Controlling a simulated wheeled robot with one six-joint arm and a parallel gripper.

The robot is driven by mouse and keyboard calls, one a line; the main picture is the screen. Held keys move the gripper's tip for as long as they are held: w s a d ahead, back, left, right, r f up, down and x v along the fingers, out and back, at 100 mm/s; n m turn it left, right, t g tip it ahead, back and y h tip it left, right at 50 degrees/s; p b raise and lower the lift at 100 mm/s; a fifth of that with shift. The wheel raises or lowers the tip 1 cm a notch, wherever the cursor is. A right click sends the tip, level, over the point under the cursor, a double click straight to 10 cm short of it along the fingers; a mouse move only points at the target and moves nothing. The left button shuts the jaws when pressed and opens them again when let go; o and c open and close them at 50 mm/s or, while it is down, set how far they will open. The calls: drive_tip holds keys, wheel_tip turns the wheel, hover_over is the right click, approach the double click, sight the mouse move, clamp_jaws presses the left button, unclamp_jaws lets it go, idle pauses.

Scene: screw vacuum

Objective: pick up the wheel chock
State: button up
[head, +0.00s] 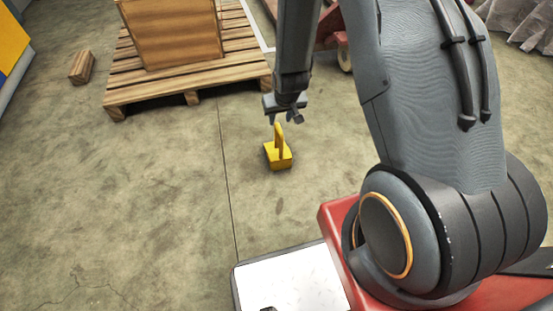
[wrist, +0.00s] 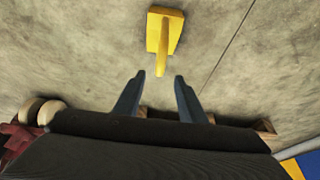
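The yellow wheel chock (head: 279,157) sits on the concrete floor near the middle of the head view, with an upright handle on it. My gripper (head: 284,116) is just above and behind the chock in the head view. In the wrist view the chock (wrist: 164,32) is at the top centre, with its handle pointing down toward the gap between my fingers. My gripper (wrist: 152,82) is open there, its two fingers apart with nothing between them. The chock lies beyond the fingertips, and I see no contact.
A wooden pallet (head: 190,82) with a wooden crate (head: 172,30) on it stands behind and left of the chock. A small wood block (head: 81,67) lies left of the pallet. A red cart with a pale wheel (head: 345,58) is behind my arm. The floor left of the chock is clear.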

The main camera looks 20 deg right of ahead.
sight(278, 126)
drive_tip(key=b+x, duration=0.2)
drive_tip(key=x, duration=0.5)
drive_tip(key=shift+s+f+b, duration=0.1)
drive_tip(key=shift+f+b, duration=0.2)
drive_tip(key=shift+b, duration=0.1)
drive_tip(key=b+x, duration=0.3)
drive_tip(key=x, duration=0.2)
drive_tip(key=shift+f, duration=0.1)
clamp_jaws()
idle(0.8)
